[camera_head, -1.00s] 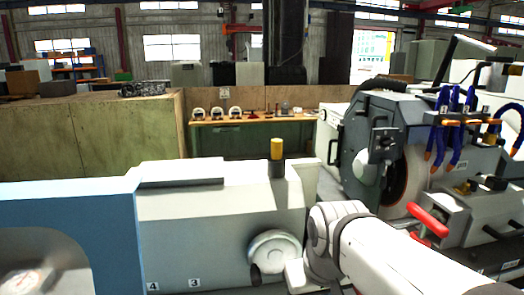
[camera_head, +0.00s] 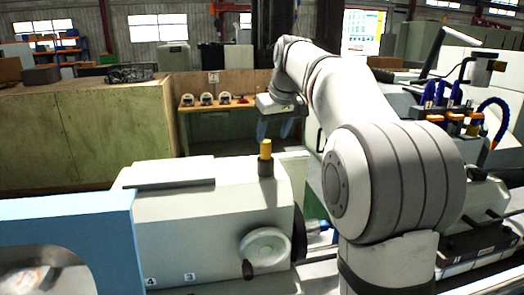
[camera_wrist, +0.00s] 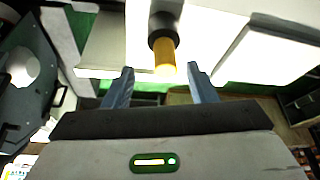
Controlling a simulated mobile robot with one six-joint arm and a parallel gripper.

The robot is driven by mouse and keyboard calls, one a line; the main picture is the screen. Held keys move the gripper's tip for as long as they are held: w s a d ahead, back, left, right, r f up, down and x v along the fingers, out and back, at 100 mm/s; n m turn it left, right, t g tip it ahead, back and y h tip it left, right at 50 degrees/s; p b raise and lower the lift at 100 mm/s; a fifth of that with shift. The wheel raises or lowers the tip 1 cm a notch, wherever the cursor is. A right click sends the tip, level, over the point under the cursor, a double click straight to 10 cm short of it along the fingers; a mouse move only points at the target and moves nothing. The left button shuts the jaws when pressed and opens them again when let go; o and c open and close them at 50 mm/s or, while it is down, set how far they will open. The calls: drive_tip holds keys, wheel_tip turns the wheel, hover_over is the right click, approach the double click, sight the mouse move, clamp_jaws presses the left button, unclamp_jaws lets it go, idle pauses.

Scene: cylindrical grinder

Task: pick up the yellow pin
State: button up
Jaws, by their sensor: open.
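The yellow pin (camera_head: 265,149) stands upright in a dark round holder (camera_head: 265,168) on top of the white machine housing (camera_head: 215,225). My gripper (camera_head: 275,127) is in the head view above and just behind the pin, with its fingers pointing down. In the wrist view the pin (camera_wrist: 165,56) shows at the top middle, with its dark holder (camera_wrist: 162,24) beyond it. The two blue-grey fingers of my gripper (camera_wrist: 160,82) are spread apart, with the pin's near end close to the gap between them. Nothing is held.
A handwheel (camera_head: 266,247) sits on the front of the housing. Blue hoses (camera_head: 440,92) and the grinder's parts stand at the right, partly behind my arm. A wooden partition (camera_head: 85,130) and a workbench (camera_head: 215,107) are behind.

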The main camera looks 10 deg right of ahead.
sight(267, 141)
drive_tip(key=x, duration=0.1)
drive_tip(key=p+x, duration=0.1)
drive_tip(key=x, duration=0.1)
drive_tip(key=p+x, duration=0.1)
drive_tip(key=x, duration=0.1)
drive_tip(key=shift+w+a+f, duration=0.1)
drive_tip(key=shift+w+a, duration=0.25)
drive_tip(key=shift+a, duration=0.1)
drive_tip(key=shift+w+f, duration=0.1)
drive_tip(key=shift+f, duration=0.2)
drive_tip(key=shift+c, duration=0.3)
clamp_jaws()
